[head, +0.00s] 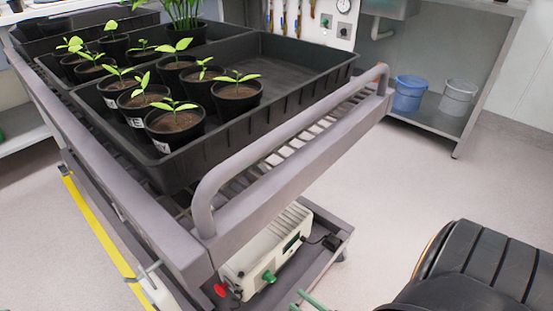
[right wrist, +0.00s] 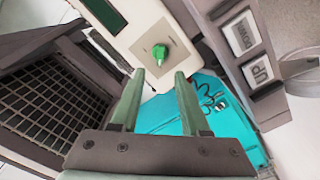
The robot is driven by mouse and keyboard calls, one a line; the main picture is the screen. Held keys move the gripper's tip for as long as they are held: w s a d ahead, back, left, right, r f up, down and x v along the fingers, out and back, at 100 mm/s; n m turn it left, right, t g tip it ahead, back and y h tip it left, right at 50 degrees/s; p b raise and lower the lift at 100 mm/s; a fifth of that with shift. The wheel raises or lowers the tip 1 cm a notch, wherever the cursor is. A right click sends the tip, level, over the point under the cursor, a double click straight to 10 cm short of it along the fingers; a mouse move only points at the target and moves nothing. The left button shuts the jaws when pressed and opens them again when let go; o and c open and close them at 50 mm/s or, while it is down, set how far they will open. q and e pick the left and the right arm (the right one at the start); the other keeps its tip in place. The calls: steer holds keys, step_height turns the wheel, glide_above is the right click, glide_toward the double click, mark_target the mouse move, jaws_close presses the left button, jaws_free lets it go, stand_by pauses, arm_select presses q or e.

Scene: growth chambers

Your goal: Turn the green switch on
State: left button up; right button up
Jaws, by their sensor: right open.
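The green switch (head: 268,276) is a small green knob on the front of a cream-white box (head: 240,272) on the cart's lower shelf. In the right wrist view the green switch (right wrist: 160,53) sits on a square grey plate, just beyond my fingertips. My right gripper (right wrist: 160,73) is open, with its two greenish fingers apart and nothing between them. It points at the knob, with no clear contact. In the head view only the tips of my right gripper (head: 310,300) show at the bottom edge. My left gripper is not in view.
A red button (head: 220,290) sits left of the switch. The cart's grey handle rail (head: 290,150) and a black tray (head: 300,122) of potted seedlings are above the box. The right wrist view shows a turquoise object (right wrist: 165,115) and UP and DOWN buttons (right wrist: 262,71).

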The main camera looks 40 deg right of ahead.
mark_target(274, 281)
steer(key=w, duration=0.6)
steer(key=w+a, duration=0.1)
steer(key=w, duration=0.2)
steer(key=shift+b, duration=0.3)
jaws_close()
